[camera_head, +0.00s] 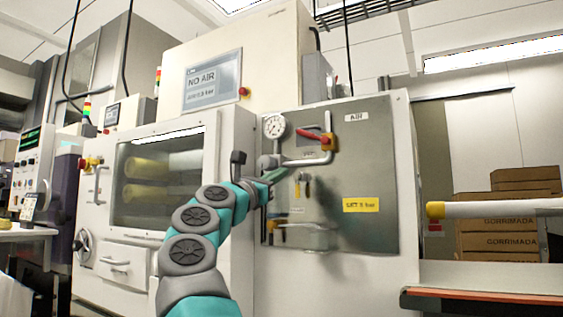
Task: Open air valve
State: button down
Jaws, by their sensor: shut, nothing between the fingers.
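The air valve has a red lever handle (308,134) that lies nearly level, sloping slightly, with an orange part at its right end. It sits on grey piping on a metal panel (367,160) labelled AIR. A round pressure gauge (274,126) is up and left of the handle; its needle is too small to read. My teal and grey arm reaches up from the bottom. My gripper (279,174) is shut and empty, below and left of the red handle and apart from it in the picture. The fingertips are small and partly merge with the fittings behind.
A screen (214,80) on the machine reads NO AIR. A yellow label (361,205) is on the panel, with small hanging yellow and dark items (302,185) and lower piping (305,228). A white roller or rail (495,208) and cardboard boxes (500,240) stand at right.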

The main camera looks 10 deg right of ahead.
aim_at(311, 136)
jog(key=p+x, duration=0.2)
jog(key=x, duration=0.1)
jog(key=p+x, duration=0.2)
jog(key=x, duration=0.1)
jog(key=p+x, duration=0.2)
jog(key=x, duration=0.1)
jog(key=shift+r+p, duration=0.4)
jog(key=shift+r, duration=0.05)
jog(key=shift+s+d+r+p, duration=0.1)
jog(key=shift+s+r+p, duration=0.3)
jog(key=shift+r, duration=0.35)
jog(key=shift+s+r+p, duration=0.3)
jog(key=shift+r+p, duration=0.05)
jog(key=shift+r, duration=0.45)
jog(key=shift+r, duration=0.15)
jog(key=shift+w+r+m+g+h+p, duration=0.15)
jog(key=shift+m+g+p, duration=0.1)
jog(key=shift+m+p, duration=0.2)
jog(key=shift+s+r+m+g+h+p, duration=0.15)
jog(key=shift+m+g+p, duration=0.15)
jog(key=shift+m, duration=0.25)
jog(key=shift+w, duration=0.1)
